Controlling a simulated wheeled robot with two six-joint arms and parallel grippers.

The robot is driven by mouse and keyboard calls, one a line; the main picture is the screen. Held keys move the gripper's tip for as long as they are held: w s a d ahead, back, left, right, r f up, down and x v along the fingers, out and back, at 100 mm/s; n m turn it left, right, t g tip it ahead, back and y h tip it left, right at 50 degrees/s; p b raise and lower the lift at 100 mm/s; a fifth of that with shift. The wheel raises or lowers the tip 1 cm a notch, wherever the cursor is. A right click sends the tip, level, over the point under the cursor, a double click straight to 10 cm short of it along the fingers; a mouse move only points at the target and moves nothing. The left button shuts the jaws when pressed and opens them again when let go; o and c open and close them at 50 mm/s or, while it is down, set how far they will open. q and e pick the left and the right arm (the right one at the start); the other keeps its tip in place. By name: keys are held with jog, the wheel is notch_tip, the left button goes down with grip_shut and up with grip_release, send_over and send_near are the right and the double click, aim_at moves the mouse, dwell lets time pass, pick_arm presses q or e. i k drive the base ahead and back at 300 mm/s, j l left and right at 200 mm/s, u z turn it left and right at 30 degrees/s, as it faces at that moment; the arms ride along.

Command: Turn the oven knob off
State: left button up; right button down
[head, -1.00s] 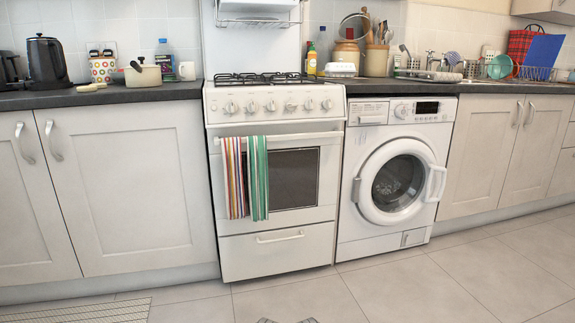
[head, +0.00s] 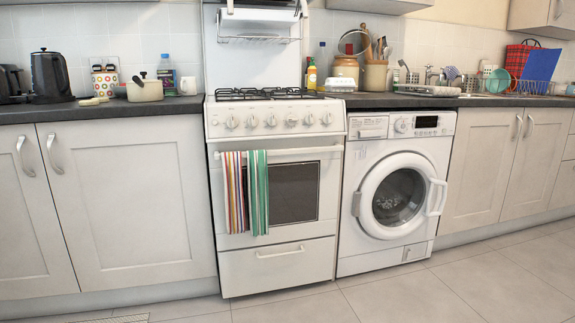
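The white oven (head: 272,190) stands in the middle of the head view, between the cupboards and the washing machine. Its front panel (head: 275,131) carries a row of several round white knobs. One knob (head: 291,119), right of the middle, looks turned differently from the others, but it is small in view. The oven door is shut, with a dark window (head: 294,192). Striped towels (head: 247,192) hang from the door handle. Neither of my grippers shows in the view.
The washing machine (head: 396,192) stands right of the oven, door shut. Base cupboards (head: 124,205) are on the left. The counter (head: 100,110) holds a kettle (head: 49,77) and a pot (head: 145,90). The tiled floor (head: 420,296) in front is clear, with a mat edge (head: 130,318) at bottom left.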

aim_at(291, 120)
jog(key=i+l+u, duration=0.25)
jog(key=l, duration=0.3)
jog(key=i+l+u, duration=0.15)
jog(key=i+l, duration=0.15)
jog(key=i+l+u, duration=0.1)
jog(key=l, duration=0.25)
